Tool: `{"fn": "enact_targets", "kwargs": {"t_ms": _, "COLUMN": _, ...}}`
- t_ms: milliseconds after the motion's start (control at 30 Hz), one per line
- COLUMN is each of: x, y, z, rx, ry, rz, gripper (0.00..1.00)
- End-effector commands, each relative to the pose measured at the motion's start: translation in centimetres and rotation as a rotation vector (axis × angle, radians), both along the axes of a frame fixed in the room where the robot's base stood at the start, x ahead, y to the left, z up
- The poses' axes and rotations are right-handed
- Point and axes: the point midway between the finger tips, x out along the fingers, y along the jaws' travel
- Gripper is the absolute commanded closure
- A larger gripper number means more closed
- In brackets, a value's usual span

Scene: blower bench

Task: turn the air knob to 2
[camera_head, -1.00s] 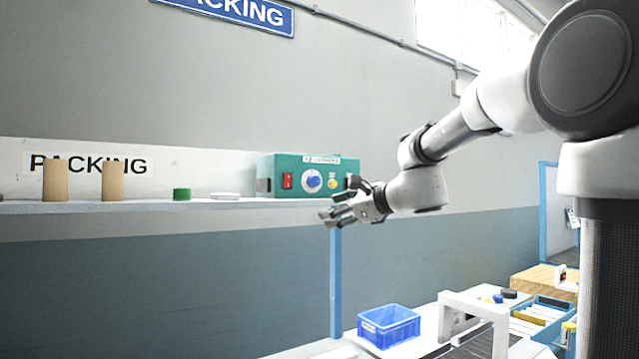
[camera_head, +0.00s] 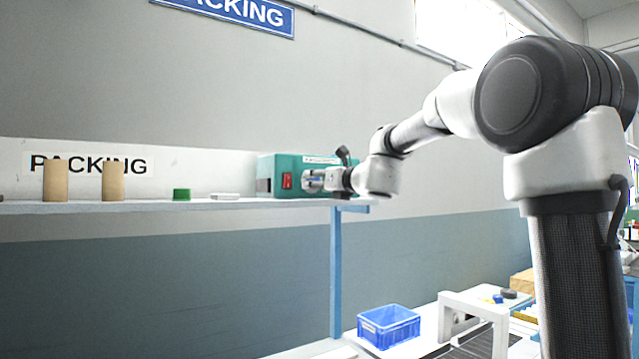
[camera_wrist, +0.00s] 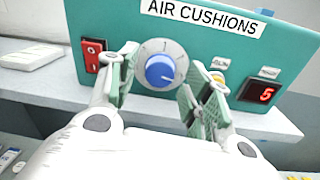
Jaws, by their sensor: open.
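The air knob (camera_wrist: 160,71) is a blue round knob on a pale dial plate on the front of a teal machine labelled AIR CUSHIONS (camera_wrist: 240,55). In the head view the machine (camera_head: 270,165) stands on the shelf and my gripper hides the knob. My gripper (camera_wrist: 157,92) is open, with one finger on each side of the dial in the wrist view. The knob sits between the fingers; I cannot tell whether they touch it.
A red switch (camera_wrist: 93,55) is left of the dial. A red 5 display (camera_wrist: 262,93) and small labelled controls are to the right. A white item (camera_wrist: 30,57) lies on the shelf (camera_head: 230,205). A green cap (camera_head: 181,194) and cardboard tubes (camera_head: 55,181) stand further left.

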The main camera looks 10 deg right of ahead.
Motion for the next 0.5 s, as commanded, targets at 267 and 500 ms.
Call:
{"fn": "enact_targets", "kwargs": {"t_ms": 267, "x": -0.01, "y": -0.01, "z": 0.01, "rx": 0.0, "ry": 0.0, "rz": 0.0, "gripper": 0.66}}
{"fn": "enact_targets", "kwargs": {"t_ms": 500, "x": -0.01, "y": -0.03, "z": 0.0, "rx": -0.001, "ry": 0.0, "rz": 0.0, "gripper": 0.96}}
